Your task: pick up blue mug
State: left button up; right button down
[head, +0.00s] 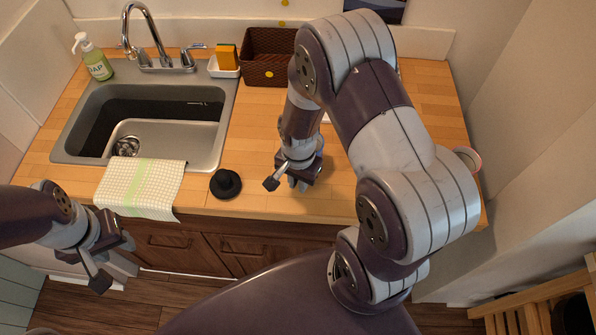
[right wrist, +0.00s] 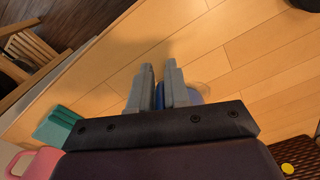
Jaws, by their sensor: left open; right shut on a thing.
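The blue mug (right wrist: 193,96) shows only as a small blue patch at the fingers in the right wrist view; the rest of it is hidden by the fingers and the gripper body. My right gripper (right wrist: 160,75) is shut on it, over the wooden counter. In the head view my right gripper (head: 287,183) is low over the counter near its front edge, and I cannot make out the mug there. My left gripper (head: 114,263) is open and empty, in front of the cabinet and below the towel.
A black rounded object (head: 226,185) stands left of my right gripper. The sink (head: 225,120), checked towel (head: 140,187), soap bottle (head: 95,60), sponge holder (head: 222,68) and brown basket (head: 262,68) are left and behind. My right arm hides much of the right counter.

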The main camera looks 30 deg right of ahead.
jog(key=shift+w+r, duration=0.1)
jog(key=shift+r, duration=0.4)
jog(key=r, duration=0.3)
jog(key=shift+s+a+r+b, duration=0.15)
jog(key=shift+s+r+b, duration=0.1)
jog(key=shift+s+b, duration=0.05)
jog(key=s+a+r, duration=0.5)
jog(key=s+r, duration=0.1)
jog(key=s, duration=0.3)
jog(key=shift+s+r+p, duration=0.25)
jog(key=shift+s+p, duration=0.05)
jog(key=shift+s, duration=0.05)
jog(key=c, duration=1.6)
grip_release()
jog(key=shift+c, duration=0.2)
grip_shut()
